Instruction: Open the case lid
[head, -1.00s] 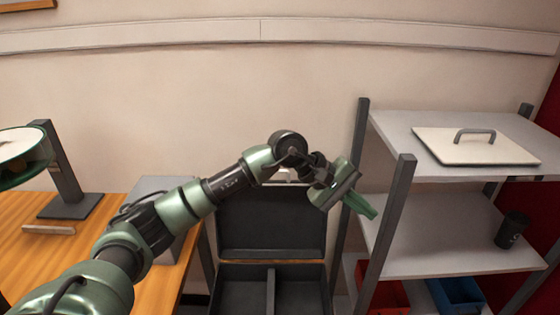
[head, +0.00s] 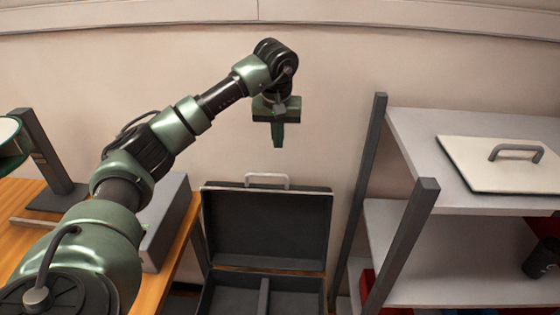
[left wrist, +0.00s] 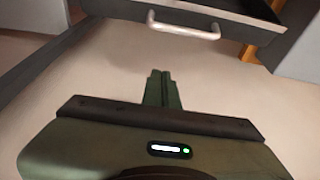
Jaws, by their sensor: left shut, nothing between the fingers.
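The dark grey case (head: 268,228) stands in the lower middle of the head view. Its lid stands upright and open at the back, with a pale handle (head: 267,180) on its top edge. The lower part shows compartments split by a divider, cut off by the picture's bottom edge. My left gripper (head: 278,140) is shut and empty, pointing down above the lid handle and apart from it. In the left wrist view the shut fingers (left wrist: 162,90) point toward the handle (left wrist: 184,27), with a gap between. My right gripper is not in view.
A grey shelf unit (head: 385,235) stands on the right, with a white handled lid (head: 480,178) on top and a dark cup (head: 543,258) below. A wooden table (head: 150,283) with a grey box (head: 165,225) is on the left. The wall is behind.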

